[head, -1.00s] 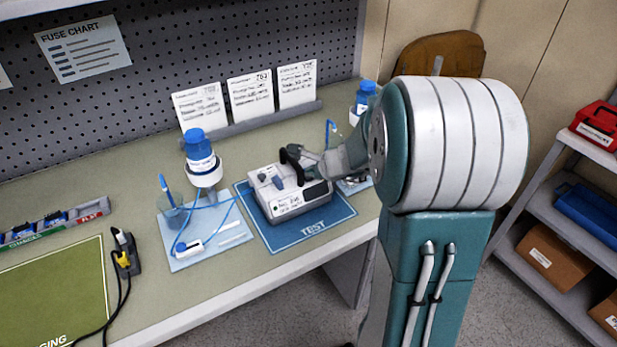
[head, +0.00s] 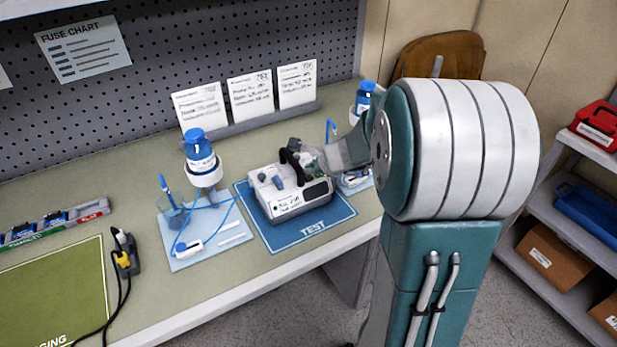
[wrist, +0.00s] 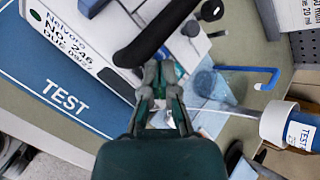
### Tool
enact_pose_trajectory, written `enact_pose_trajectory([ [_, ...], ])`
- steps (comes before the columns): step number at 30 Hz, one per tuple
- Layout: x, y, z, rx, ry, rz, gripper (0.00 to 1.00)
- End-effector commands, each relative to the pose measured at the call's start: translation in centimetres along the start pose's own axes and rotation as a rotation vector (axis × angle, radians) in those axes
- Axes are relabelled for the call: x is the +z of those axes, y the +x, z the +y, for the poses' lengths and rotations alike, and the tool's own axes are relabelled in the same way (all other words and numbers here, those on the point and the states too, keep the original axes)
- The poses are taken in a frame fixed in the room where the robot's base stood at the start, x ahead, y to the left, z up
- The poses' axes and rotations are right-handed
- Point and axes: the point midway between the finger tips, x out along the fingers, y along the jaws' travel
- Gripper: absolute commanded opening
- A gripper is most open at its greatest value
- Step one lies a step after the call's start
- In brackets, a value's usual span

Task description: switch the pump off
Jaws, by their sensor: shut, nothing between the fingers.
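The pump (head: 291,203) is a light grey box with a white label and a black handle (head: 293,166). It stands on the blue TEST mat (head: 312,232). The pump's labelled side (wrist: 68,38) and black handle (wrist: 157,33) also show in the wrist view, top left. My gripper (wrist: 159,66) is shut and empty, its tips overlapping the handle's near end in that view; I cannot tell whether they touch. In the head view my gripper is small beside the pump's right back corner, partly merged with the handle. I cannot make out the pump's power switch or its state.
Cards (head: 250,97) line the back. The bench front edge is clear.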

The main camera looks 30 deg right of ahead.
Motion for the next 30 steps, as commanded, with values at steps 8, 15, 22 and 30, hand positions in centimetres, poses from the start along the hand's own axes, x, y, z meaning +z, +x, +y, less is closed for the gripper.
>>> enact_pose_trajectory([
  [8, 0.5, -0.7, -0.6, -0.003, -0.003, -0.002, 0.0],
  [15, 1.6, -2.1, -1.6, -0.003, -0.002, 0.0, 0.0],
  [22, 2.4, -3.3, -2.5, -0.002, 0.0, -0.001, 0.0],
  [30, 2.5, -3.5, -2.5, 0.0, 0.0, 0.0, 0.0],
])
